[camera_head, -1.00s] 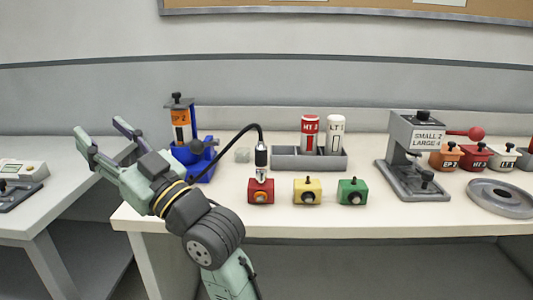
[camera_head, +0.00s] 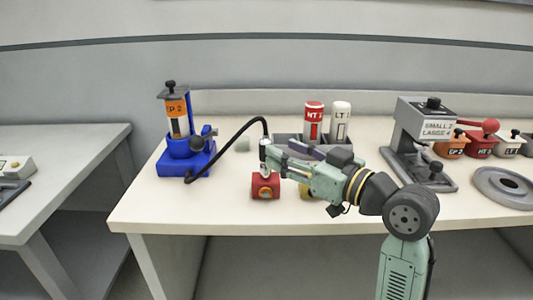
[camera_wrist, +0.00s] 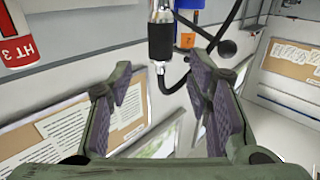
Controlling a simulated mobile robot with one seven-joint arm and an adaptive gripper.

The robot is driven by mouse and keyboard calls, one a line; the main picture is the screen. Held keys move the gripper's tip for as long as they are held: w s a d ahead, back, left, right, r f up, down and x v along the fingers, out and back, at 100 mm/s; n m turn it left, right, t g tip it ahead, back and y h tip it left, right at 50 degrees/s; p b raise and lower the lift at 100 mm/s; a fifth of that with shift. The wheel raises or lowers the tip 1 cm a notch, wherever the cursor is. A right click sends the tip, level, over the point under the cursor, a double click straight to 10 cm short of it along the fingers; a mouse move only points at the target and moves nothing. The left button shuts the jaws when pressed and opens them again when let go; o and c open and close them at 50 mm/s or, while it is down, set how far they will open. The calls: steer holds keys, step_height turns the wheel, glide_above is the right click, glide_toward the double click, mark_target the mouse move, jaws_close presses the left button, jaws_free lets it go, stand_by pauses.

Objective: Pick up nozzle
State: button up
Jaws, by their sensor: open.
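The nozzle (camera_head: 264,150) is a small upright piece with a black grip and silver parts at the end of a black hose (camera_head: 230,138). It stands over the red block (camera_head: 265,186), partly hidden by my gripper in the head view. My gripper (camera_head: 277,154) reaches in from the right with its fingertips close to the nozzle. In the wrist view, my gripper (camera_wrist: 162,82) has its two purple-padded fingers spread wide. The nozzle (camera_wrist: 161,40) shows between and just beyond the tips. Nothing is held; I cannot tell whether a finger touches it.
A blue pump stand (camera_head: 185,160) holds the hose at left. Behind my gripper is a grey rack with a red tube (camera_head: 313,120) and a white tube (camera_head: 340,122). A yellow block (camera_head: 305,192) is partly under my gripper. A grey press (camera_head: 415,140) stands right.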

mark_target(266, 140)
steer(key=p+x, duration=0.1)
steer(key=x, duration=0.2)
steer(key=p+x, duration=0.1)
steer(key=x, duration=0.1)
steer(key=shift+w+a+r, duration=0.25)
steer(key=shift+a, duration=0.1)
steer(key=shift+w+a+f, duration=0.1)
steer(key=shift+w+a, duration=0.05)
steer(key=shift+w, duration=0.05)
steer(key=shift+c, duration=0.2)
jaws_close()
